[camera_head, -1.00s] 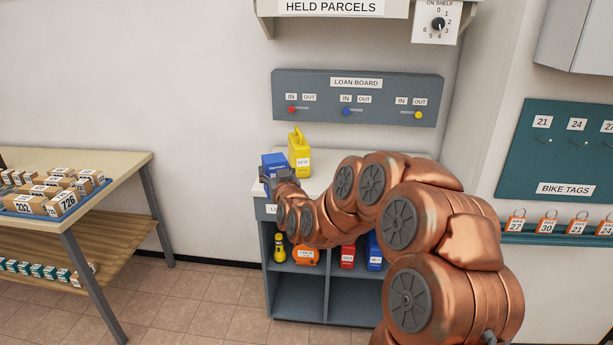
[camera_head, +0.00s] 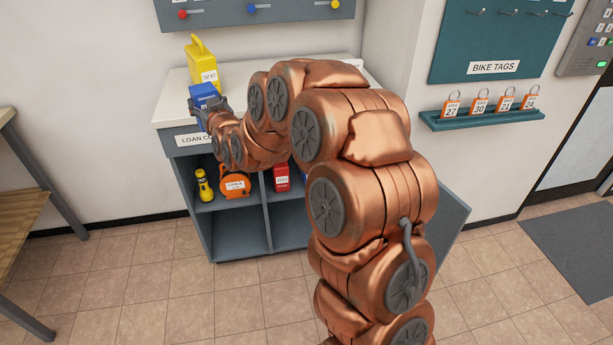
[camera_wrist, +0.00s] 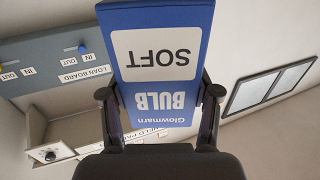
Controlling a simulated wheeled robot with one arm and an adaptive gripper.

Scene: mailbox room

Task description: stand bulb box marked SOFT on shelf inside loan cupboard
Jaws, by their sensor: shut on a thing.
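The blue bulb box (camera_wrist: 157,95) fills the middle of the wrist view, with SOFT on its white label and "Glowmarn BULB" on its face. My gripper (camera_wrist: 160,105) is shut on it, one finger on each side. In the head view the box (camera_head: 203,94) shows its blue top behind my gripper (camera_head: 205,112), near the left front of the cupboard top; I cannot tell whether it touches. The grey loan cupboard (camera_head: 193,140) has an open front with compartments. Its upper shelf holds a yellow torch (camera_head: 204,186), an orange cable reel (camera_head: 236,184) and a red box (camera_head: 282,177). My arm hides its right part.
A yellow case (camera_head: 201,66) stands on the cupboard top behind the box. The lower left compartment (camera_head: 238,232) looks empty. A table (camera_head: 12,215) stands at far left. The tiled floor in front is clear.

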